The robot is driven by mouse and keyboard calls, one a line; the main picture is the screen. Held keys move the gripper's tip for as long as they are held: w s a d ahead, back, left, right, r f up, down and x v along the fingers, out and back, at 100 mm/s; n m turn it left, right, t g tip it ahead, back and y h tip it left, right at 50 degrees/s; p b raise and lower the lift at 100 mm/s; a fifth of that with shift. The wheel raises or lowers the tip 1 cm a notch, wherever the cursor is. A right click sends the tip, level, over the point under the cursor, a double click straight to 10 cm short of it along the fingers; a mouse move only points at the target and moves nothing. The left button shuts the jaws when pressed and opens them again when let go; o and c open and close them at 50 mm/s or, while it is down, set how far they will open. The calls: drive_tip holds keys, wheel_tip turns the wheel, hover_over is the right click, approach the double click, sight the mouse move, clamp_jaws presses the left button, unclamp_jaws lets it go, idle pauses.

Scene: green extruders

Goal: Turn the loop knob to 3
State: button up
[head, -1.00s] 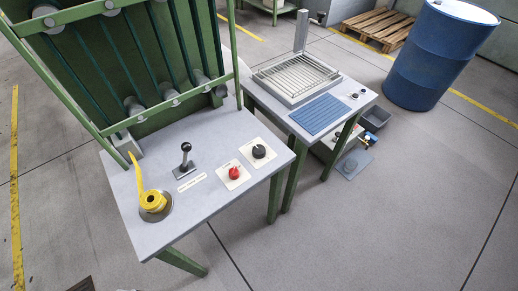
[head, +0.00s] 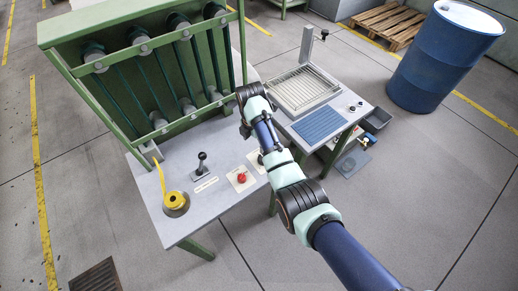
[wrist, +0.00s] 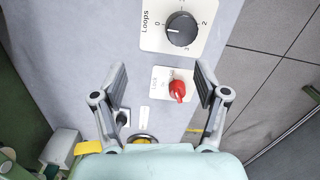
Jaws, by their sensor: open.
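The black loop knob (wrist: 181,29) sits on a white plate marked "Loops" at the top of the wrist view, with 0 to its left, 2 to its right and 3 below. A pale mark shows on the knob's left side, towards the 0. My gripper (wrist: 160,77) is open and empty, its fingers spread wide. In the picture, the knob lies above the fingertips, not between them. In the head view, my arm covers most of the knob's plate (head: 254,158) and the gripper cannot be made out.
A red knob (wrist: 178,90) on a smaller plate lies between the fingers in the wrist view; it also shows in the head view (head: 241,177). The green rack (head: 150,75) rises behind.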

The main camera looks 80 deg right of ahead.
drive_tip(key=s, duration=0.1)
drive_tip(key=s+y, duration=0.1)
drive_tip(key=shift+s+d+f+g, duration=0.1)
drive_tip(key=shift+s+f+g, duration=0.2)
drive_tip(key=shift+s+f, duration=0.1)
drive_tip(key=shift+s, duration=0.1)
drive_tip(key=shift+a+f, duration=0.2)
drive_tip(key=shift+f, duration=0.05)
wheel_tip(320, 180, down, 7)
drive_tip(key=b, duration=0.2)
drive_tip(key=shift+s+a+f+b, duration=0.1)
drive_tip(key=shift+s+f+b, duration=0.1)
drive_tip(key=shift+b, duration=0.2)
drive_tip(key=shift+w, duration=0.1)
drive_tip(key=c, duration=1.2)
drive_tip(key=shift+o, duration=0.2)
